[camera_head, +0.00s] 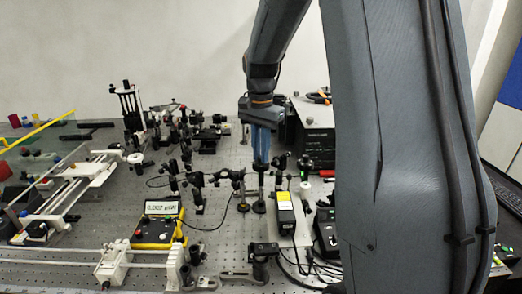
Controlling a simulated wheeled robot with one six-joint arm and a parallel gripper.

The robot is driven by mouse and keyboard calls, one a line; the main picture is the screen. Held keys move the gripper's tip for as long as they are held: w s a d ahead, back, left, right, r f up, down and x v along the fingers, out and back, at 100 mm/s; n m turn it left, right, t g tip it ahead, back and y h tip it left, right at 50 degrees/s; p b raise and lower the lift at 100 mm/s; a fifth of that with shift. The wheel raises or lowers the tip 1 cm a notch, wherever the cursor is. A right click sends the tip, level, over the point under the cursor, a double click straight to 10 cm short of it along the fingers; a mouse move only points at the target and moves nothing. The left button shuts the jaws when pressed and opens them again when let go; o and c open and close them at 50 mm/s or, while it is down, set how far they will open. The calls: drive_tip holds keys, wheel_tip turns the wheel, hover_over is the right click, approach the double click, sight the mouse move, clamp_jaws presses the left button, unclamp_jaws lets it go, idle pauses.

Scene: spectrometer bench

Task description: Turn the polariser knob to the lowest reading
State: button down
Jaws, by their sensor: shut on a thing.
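My gripper (261,148) points straight down over the optical bench, with blue fingers closed around the top of a dark post mount (259,180). The polariser knob cannot be made out separately; the fingers cover the part they hold. A yellow and black meter (155,232) with a lit display (162,208) stands to the left and nearer. Its digits are too small to read surely.
Small optics mounts on posts (197,180) stand close to the left of my gripper. A black and yellow box (285,212) is near at the right. A dark instrument (315,140) stands behind right. White rail assemblies (95,170) fill the left side.

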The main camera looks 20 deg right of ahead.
drive_tip(key=shift+n+p, duration=0.3)
drive_tip(key=shift+n, duration=0.9)
drive_tip(key=c, duration=1.7)
unclamp_jaws()
drive_tip(key=shift+r, duration=0.1)
wheel_tip(320, 180, up, 8)
drive_tip(key=shift+f+b, duration=0.15)
drive_tip(key=shift+b, duration=1.1)
